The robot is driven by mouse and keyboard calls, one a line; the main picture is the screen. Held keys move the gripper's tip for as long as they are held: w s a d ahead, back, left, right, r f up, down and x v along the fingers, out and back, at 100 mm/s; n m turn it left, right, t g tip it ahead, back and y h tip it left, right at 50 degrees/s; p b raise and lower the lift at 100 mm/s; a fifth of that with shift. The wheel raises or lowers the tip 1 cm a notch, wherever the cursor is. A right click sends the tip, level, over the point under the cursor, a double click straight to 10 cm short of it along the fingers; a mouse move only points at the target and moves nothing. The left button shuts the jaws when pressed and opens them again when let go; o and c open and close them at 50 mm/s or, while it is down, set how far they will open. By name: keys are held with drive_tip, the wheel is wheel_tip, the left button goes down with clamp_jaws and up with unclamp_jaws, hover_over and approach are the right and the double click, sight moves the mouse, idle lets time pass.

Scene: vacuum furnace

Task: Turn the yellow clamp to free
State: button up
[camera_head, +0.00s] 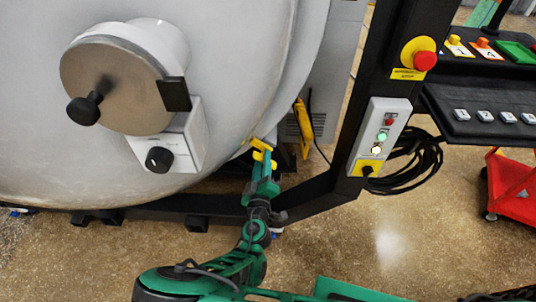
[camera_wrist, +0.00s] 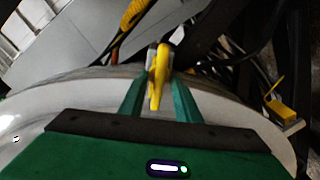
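The yellow clamp (camera_wrist: 160,75) stands at the rim of the big pale furnace door, in the upper middle of the wrist view. In the head view the clamp (camera_head: 262,146) shows as a small yellow piece at the door's lower right edge. My gripper (camera_wrist: 160,80) has its two green fingers on either side of the clamp, close against it, and looks shut on it. In the head view my gripper (camera_head: 264,162) reaches up to the clamp from below. The finger contact is partly hidden there.
Another yellow piece (camera_wrist: 280,105) sits farther right along the rim in the wrist view. A dark post with a control box (camera_head: 380,137) and red emergency button (camera_head: 424,61) stands right of my arm. A coiled black cable (camera_head: 410,165) hangs behind it.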

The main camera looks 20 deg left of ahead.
drive_tip(key=shift+w+a, duration=0.2)
drive_tip(key=shift+w, duration=0.35)
drive_tip(key=shift+d, duration=0.1)
drive_tip(key=shift+w, duration=0.1)
clamp_jaws()
